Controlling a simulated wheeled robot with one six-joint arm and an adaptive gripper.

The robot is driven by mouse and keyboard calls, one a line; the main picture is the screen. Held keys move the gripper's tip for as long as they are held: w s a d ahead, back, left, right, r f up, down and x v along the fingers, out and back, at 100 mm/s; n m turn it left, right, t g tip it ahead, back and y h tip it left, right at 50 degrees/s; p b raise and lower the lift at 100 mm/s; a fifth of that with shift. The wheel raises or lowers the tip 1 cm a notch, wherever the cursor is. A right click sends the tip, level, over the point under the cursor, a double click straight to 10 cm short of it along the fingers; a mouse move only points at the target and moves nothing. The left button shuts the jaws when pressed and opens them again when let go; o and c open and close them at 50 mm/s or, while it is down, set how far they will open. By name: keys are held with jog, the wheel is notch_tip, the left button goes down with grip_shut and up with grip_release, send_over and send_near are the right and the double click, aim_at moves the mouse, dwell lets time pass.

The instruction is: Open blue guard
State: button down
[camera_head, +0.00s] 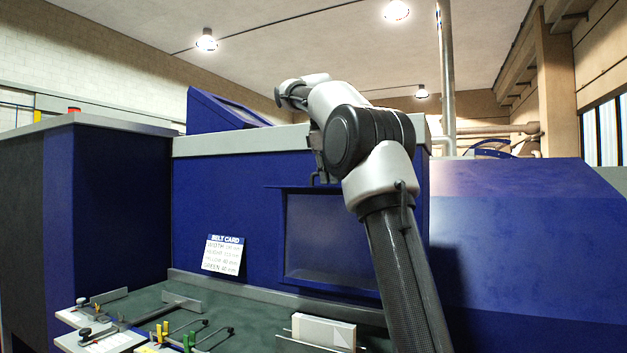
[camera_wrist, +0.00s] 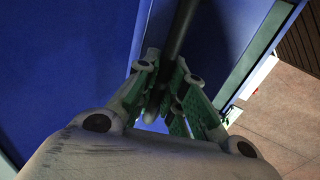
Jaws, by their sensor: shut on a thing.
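The blue guard (camera_head: 330,236) is a blue-framed panel with a dark window on the front of the blue machine. It hangs down over the opening and looks closed; my arm hides its right side. My gripper (camera_head: 321,172) is at the guard's top edge, partly hidden behind my arm. In the wrist view, my gripper (camera_wrist: 170,98) has its green-sided fingers shut around a dark round bar (camera_wrist: 181,35), which looks like the guard's handle. Blue panel surfaces lie behind the bar. The bar's ends are not clear.
A belt card (camera_head: 223,254) leans left of the guard. The green bench top (camera_head: 150,303) below holds small clamps, yellow and green pegs and a white block (camera_head: 322,331). A tall blue cabinet (camera_head: 120,190) stands at left, a sloped blue housing (camera_head: 530,240) at right.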

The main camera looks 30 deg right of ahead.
jog(key=shift+w+d+r, duration=0.1)
jog(key=shift+w+d, duration=0.3)
jog(key=shift+d, duration=0.15)
jog(key=c, duration=1.5)
grip_release()
jog(key=shift+a+r, duration=0.1)
jog(key=v, duration=0.6)
jog(key=shift+r, duration=0.1)
jog(key=shift+s+a+r, duration=0.15)
jog(key=shift+a+r, duration=0.05)
jog(key=shift+r, duration=0.2)
